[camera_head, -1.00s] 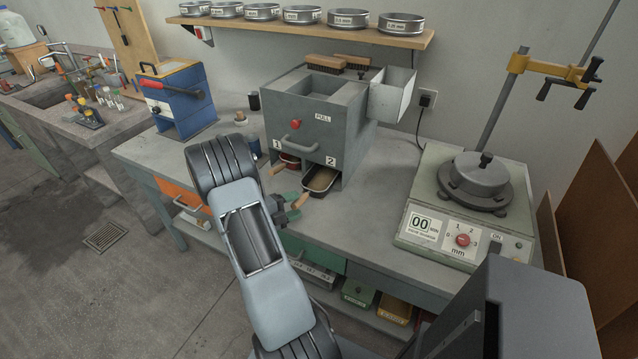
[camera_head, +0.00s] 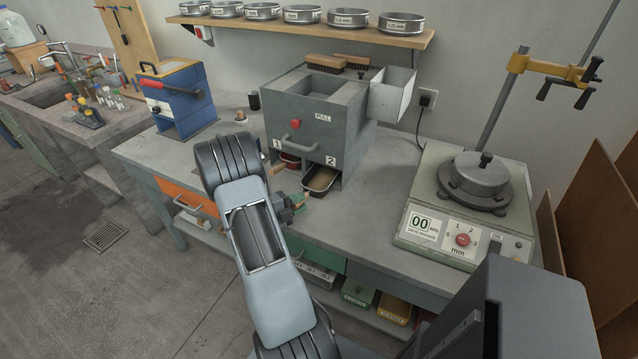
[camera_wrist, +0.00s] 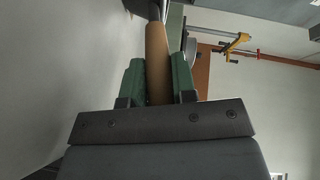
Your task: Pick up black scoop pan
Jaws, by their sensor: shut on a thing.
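The black scoop pan (camera_head: 320,179) sits in the opening marked 2 at the foot of the grey box, with sandy material in it. Its wooden handle points out toward my gripper (camera_head: 297,202). In the wrist view, my gripper (camera_wrist: 157,80) has its green fingers shut on the wooden handle (camera_wrist: 157,55), one on each side. A dark part of the pan (camera_wrist: 155,9) shows at the top edge there; the rest of the pan is out of that view.
The grey box (camera_head: 300,120) stands over both. A sieve shaker (camera_head: 470,215) is to the right, a blue machine (camera_head: 180,100) to the left. Bare bench (camera_head: 375,205) lies between box and shaker.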

